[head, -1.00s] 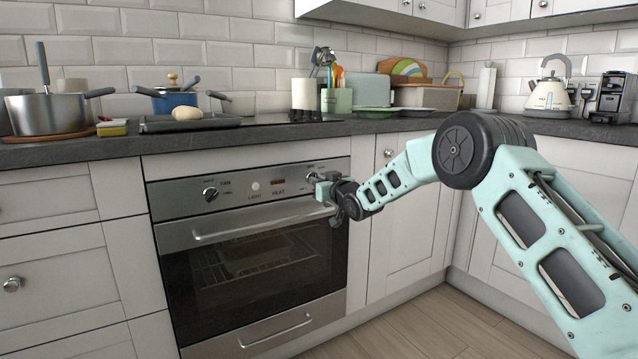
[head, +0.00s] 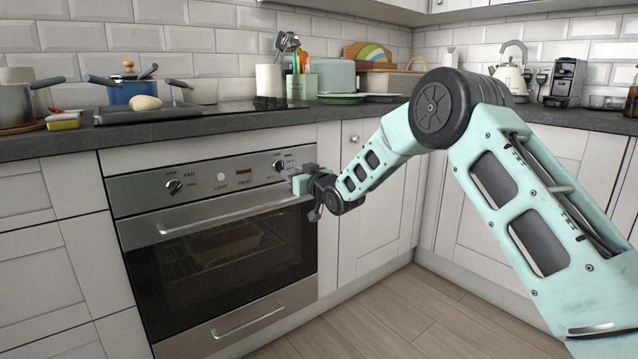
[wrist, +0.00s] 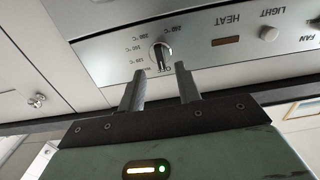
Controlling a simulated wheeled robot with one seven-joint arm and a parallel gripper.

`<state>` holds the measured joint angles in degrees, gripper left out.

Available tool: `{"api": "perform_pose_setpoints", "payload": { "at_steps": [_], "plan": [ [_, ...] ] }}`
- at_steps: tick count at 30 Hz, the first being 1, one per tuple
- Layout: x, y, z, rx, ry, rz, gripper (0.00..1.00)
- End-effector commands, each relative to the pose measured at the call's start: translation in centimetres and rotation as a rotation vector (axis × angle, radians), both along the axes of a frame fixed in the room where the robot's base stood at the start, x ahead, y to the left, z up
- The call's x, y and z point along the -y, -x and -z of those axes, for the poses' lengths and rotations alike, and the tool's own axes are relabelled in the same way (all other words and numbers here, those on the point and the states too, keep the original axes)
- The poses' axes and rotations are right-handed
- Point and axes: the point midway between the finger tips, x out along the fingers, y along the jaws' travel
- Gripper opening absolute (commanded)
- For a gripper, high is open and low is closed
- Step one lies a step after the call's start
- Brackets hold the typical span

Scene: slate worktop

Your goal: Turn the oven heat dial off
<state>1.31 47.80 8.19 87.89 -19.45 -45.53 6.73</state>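The oven heat dial (head: 278,166) is a round knob with a dark grip bar at the right end of the oven's control panel (head: 130,187). In the wrist view, where lettering is upside down, the dial (wrist: 160,55) shows its bar roughly upright, one end beside the OFF mark; which end is the pointer is hard to tell. My gripper (wrist: 161,70) is open and empty. Its two fingers are spread wider than the dial, with tips just short of it. In the head view my gripper (head: 291,174) is right of the dial, in front of the panel.
The fan knob (head: 173,186), a light button (head: 221,177) and a heat indicator (head: 244,172) are left of the dial. The oven door handle (head: 235,217) runs below. The worktop edge (head: 210,127) overhangs above. The floor (head: 400,310) is clear at front right.

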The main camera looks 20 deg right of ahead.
Motion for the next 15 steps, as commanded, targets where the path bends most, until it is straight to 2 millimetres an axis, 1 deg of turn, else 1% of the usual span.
{"api": "perform_pose_setpoints", "payload": {
  "at_steps": [1,9,15],
  "plan": [
    [0.4,1.0,-0.2,-0.003,0.001,0.002,0.34],
    [2.1,6.2,-0.2,-0.003,0.001,0.002,0.34],
    [3.2,9.7,-0.1,-0.002,0.001,0.001,0.34]
  ]
}}
